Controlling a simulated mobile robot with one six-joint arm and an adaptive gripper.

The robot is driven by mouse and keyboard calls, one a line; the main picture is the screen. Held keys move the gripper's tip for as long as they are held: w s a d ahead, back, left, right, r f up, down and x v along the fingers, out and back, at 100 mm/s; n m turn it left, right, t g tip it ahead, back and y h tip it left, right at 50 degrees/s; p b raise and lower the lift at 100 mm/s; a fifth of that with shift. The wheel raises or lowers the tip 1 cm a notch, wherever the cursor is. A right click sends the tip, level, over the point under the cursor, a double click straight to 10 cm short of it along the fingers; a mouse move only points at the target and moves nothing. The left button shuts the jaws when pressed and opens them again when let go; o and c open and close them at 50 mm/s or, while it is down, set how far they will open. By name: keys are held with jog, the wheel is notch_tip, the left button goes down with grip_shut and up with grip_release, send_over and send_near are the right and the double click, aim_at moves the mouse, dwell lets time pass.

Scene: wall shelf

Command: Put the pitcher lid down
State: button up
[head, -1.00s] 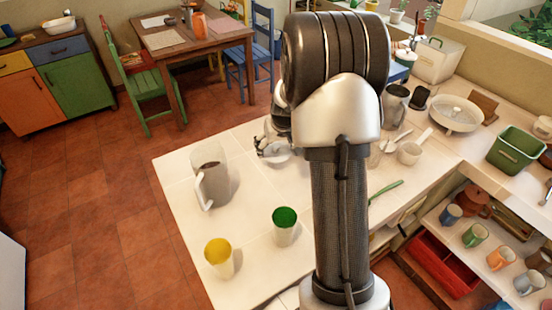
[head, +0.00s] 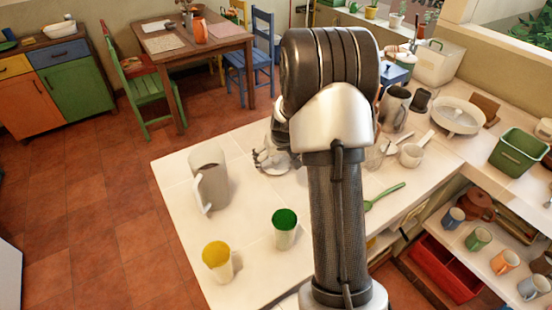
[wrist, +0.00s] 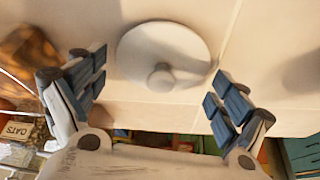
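The pitcher lid (wrist: 163,52) is a pale round disc with a small knob. In the wrist view it lies flat on the counter, between and beyond my spread fingers. My gripper (wrist: 160,90) is open, and neither finger touches the knob. In the head view the lid (head: 280,167) shows partly at the left of my arm, with my gripper (head: 262,156) beside it; the arm hides the rest. The pitcher (head: 211,181), grey-white with a handle, stands upright and open on the counter to the left.
A green-topped cup (head: 285,230) and a yellow-topped cup (head: 218,262) stand on the counter's near left. A green spoon (head: 385,197) and a white saucepan (head: 412,156) lie right of my arm. The counter (head: 245,195) is clear between pitcher and lid.

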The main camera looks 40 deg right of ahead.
jog(key=shift+o, duration=0.2)
jog(key=shift+r, duration=0.25)
jog(key=s+a+r+n+p, duration=0.1)
jog(key=s+a+r+p, duration=0.15)
jog(key=a+r, duration=0.45)
jog(key=s+a+r+p, duration=0.15)
jog(key=s+r, duration=0.25)
jog(key=r, duration=0.7)
jog(key=s+a+r+n, duration=0.1)
jog(key=s+a+r, duration=0.2)
jog(key=s+a, duration=0.5)
jog(key=s+a+r+n+y, duration=0.1)
jog(key=s+a+r, duration=0.2)
jog(key=s+a, duration=0.6)
jog(key=s, duration=0.5)
jog(key=shift+s+r+n, duration=0.3)
jog(key=shift+s+r, duration=0.1)
